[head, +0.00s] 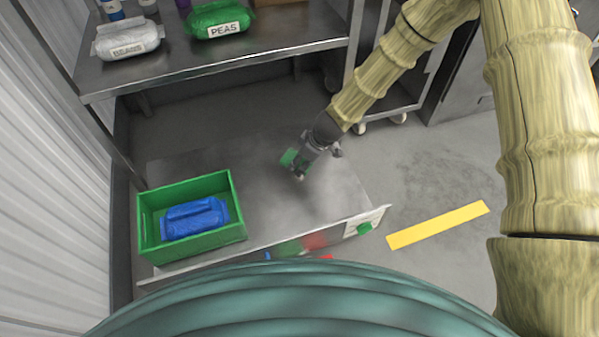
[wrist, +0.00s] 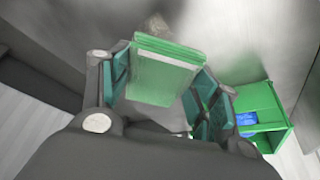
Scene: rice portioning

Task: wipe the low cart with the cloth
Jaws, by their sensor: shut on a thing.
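The low cart (head: 264,220) has a grey metal top with a pale, hazy patch near its middle. My gripper (head: 296,168) is over the cart's top, toward its right and far part. It is shut on a green folded cloth (head: 289,158). In the wrist view the cloth (wrist: 163,72) sits between the two fingers of my gripper (wrist: 165,95). Whether the cloth touches the cart top I cannot tell. The cart top also shows in the wrist view (wrist: 235,45).
A green crate (head: 190,248) with a blue bag (head: 194,217) inside stands on the cart's left end. A metal shelf (head: 270,28) with a white beans bag (head: 127,39) and a green peas bag (head: 216,18) is behind. A yellow strip (head: 437,225) marks the floor at right.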

